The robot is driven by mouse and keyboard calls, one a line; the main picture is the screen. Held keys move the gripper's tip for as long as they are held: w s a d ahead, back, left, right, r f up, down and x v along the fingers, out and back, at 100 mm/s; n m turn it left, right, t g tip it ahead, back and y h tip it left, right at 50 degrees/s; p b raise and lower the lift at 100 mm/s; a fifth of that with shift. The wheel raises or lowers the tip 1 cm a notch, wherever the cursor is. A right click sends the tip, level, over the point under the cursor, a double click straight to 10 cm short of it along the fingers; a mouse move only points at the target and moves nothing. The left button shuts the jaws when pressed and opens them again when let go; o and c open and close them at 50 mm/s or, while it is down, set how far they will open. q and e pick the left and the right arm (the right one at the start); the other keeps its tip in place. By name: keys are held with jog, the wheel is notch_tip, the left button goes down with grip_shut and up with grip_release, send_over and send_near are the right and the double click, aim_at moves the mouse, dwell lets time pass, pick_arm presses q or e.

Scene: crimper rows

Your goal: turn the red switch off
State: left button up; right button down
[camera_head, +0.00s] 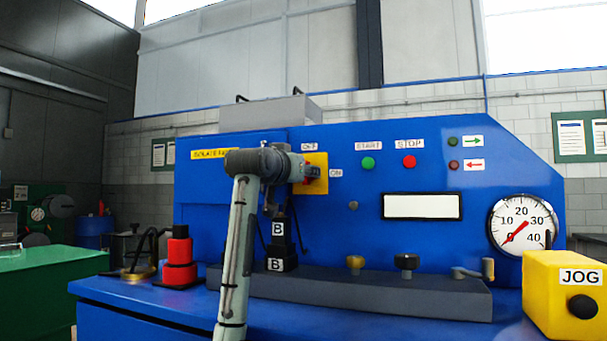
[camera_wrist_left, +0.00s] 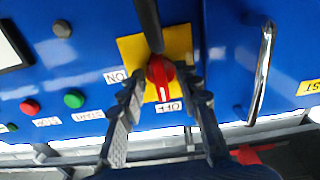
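The red switch (camera_wrist_left: 160,72) sits on a yellow plate (camera_wrist_left: 181,42) between my left gripper's fingers in the left wrist view. Its white pointer line is toward the OFF label (camera_wrist_left: 168,106), away from the ON label (camera_wrist_left: 116,76). In the head view my left gripper (camera_head: 297,170) is at the panel and hides most of the switch; part of the yellow plate (camera_head: 318,186) shows. The fingers (camera_wrist_left: 162,74) are apart, one on either side of the knob; I cannot tell whether they touch it. My right gripper is not in view.
The blue panel (camera_head: 400,235) carries a green START button (camera_head: 368,162), a red STOP button (camera_head: 409,161) and a gauge (camera_head: 523,224). Black B-marked blocks (camera_head: 278,245) stand below my gripper. A yellow JOG box (camera_head: 562,290) is at right. A metal handle (camera_wrist_left: 262,75) is beside the switch.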

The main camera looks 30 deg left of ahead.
pick_arm(q)
jog(key=v, duration=1.2)
dwell(0.5)
